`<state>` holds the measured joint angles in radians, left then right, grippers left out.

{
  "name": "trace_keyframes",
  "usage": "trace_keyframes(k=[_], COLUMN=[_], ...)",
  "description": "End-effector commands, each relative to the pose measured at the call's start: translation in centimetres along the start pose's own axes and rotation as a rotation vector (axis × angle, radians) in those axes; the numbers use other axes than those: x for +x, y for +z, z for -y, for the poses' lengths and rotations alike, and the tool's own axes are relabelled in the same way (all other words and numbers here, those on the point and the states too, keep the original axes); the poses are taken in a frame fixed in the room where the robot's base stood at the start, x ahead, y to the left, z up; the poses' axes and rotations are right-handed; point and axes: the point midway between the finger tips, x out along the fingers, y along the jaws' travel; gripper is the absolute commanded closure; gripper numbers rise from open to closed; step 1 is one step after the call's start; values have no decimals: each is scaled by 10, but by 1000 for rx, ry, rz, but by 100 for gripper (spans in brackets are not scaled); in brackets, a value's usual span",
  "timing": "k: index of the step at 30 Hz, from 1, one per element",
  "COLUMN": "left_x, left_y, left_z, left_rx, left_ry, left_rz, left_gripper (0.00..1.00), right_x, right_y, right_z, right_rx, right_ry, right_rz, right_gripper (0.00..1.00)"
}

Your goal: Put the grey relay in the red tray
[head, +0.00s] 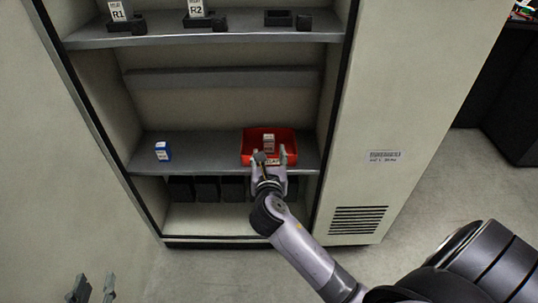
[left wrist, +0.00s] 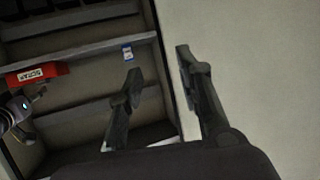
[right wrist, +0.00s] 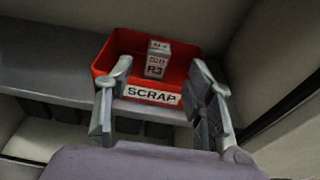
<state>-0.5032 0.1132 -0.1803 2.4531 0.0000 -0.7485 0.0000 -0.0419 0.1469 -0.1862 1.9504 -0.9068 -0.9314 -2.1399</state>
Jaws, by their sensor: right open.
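The grey relay (head: 268,142), marked R3, stands upright inside the red tray (head: 284,134) on the middle shelf. In the right wrist view the relay (right wrist: 157,60) is inside the tray, whose front label reads SCRAP (right wrist: 152,95). My right gripper (head: 270,158) is open at the tray's front. In the right wrist view its fingers (right wrist: 160,75) are spread wide, with the relay beyond them and apparently clear of them. My left gripper (head: 95,287) is low at the left in the head view; its open, empty fingers (left wrist: 157,67) show in the left wrist view.
A blue and white block (head: 163,151) stands at the left of the middle shelf (head: 205,150). Relays R1 (head: 118,11) and R2 (head: 196,9) stand in sockets on the upper shelf, beside an empty-looking socket (head: 278,18). The middle shelf is clear between block and tray.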

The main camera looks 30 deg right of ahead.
Motion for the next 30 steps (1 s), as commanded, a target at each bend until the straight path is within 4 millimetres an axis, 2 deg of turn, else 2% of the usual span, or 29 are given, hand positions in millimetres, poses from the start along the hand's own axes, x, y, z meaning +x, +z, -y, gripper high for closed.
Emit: trace_keyframes(k=[6,8,10,14,17,21,24,27,30], left_x=[-4,-4,-4,-4,-4,-4,-4,-4,-4], left_y=[17,19,20,20,19,19,19,19,19], left_z=[2,3,3,3,2,2,2,2,2], left_rx=[0,0,0,0,0,0,0,0,-1], left_ry=[-5,-6,-6,-6,-6,-6,-5,-5,-5], left_rz=[91,98,100,99,99,98,98,98,98], left_gripper=[67,67,67,67,67,67,67,67,67], right_x=[-15,-19,-27,-53,-80,-121,-150,-174,-190], right_y=[-2,-5,-13,-33,-45,-55,-55,-53,-50], right_z=[0,-1,-3,-12,-22,-35,-44,-50,-54], right_rx=[24,89,235,692,1115,1694,2064,2353,2545], right_ry=[3,15,40,88,96,33,-60,-176,-278], right_rz=[-7,-22,-60,-190,-332,-554,-713,-849,-944], right_gripper=[51,51,51,51,51,51,51,51,51])
